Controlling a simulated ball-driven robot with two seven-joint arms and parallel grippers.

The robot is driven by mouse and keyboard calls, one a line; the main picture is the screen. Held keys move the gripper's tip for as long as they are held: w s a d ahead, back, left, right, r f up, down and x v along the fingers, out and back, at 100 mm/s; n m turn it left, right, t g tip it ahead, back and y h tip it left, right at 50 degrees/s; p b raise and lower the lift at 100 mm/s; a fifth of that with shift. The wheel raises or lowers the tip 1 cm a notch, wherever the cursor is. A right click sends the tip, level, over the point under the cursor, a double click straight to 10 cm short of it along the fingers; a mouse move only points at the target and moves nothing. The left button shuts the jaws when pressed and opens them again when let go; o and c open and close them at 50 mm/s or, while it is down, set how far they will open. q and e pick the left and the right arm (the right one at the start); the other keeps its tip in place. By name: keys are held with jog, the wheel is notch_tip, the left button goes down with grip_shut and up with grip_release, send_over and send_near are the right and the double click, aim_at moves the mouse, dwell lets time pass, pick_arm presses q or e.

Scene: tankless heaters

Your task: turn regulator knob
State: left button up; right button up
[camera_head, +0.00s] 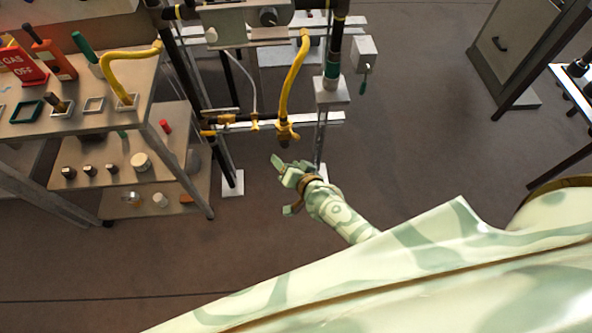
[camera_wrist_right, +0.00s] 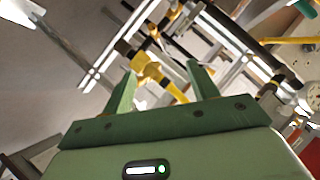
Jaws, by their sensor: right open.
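A yellow regulator-like fitting (camera_head: 285,131) sits on the lower pipe of the metal frame, below a curved yellow hose (camera_head: 294,75). Its short dark end (camera_head: 284,145) points down; I cannot tell for sure which part is the knob. My right gripper (camera_head: 283,186) is open and empty, a little below and apart from the fitting. In the right wrist view, a yellow fitting (camera_wrist_right: 150,71) appears between and beyond the spread fingers of the right gripper (camera_wrist_right: 162,70). My left gripper is in neither view.
A shelf cart (camera_head: 128,190) with tools and fittings stands at the left. A green-handled valve (camera_head: 363,85) and vertical pipe (camera_head: 334,55) are near the frame's right side. A grey cabinet (camera_head: 520,45) stands at the far right. Open floor (camera_head: 430,120) lies between.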

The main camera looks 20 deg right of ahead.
jog(key=shift+s+d+f+n+g, duration=0.15)
jog(key=shift+s+f+n+g, duration=0.15)
jog(key=shift+s+f, duration=0.3)
jog(key=shift+s+d+f+n+g, duration=0.2)
jog(key=shift+s+f+n, duration=0.1)
jog(key=shift+s+f, duration=0.3)
jog(key=shift+w, duration=0.15)
jog(key=s+d+f+n+g, duration=0.3)
jog(key=s+f+n+g, duration=0.3)
jog(key=s+f, duration=0.95)
jog(key=s+d+f+n+g+h, duration=0.1)
jog(key=s+d+f+g, duration=0.1)
jog(key=s, duration=1.2)
jog(key=s+d+f+n+g+h, duration=0.1)
jog(key=s+d+f+n+g, duration=0.1)
jog(key=s, duration=1.3)
jog(key=shift+s+d+f+g, duration=0.15)
jog(key=shift+s+d+g, duration=0.15)
jog(key=shift+d+g, duration=0.4)
jog(key=shift+d, duration=0.1)
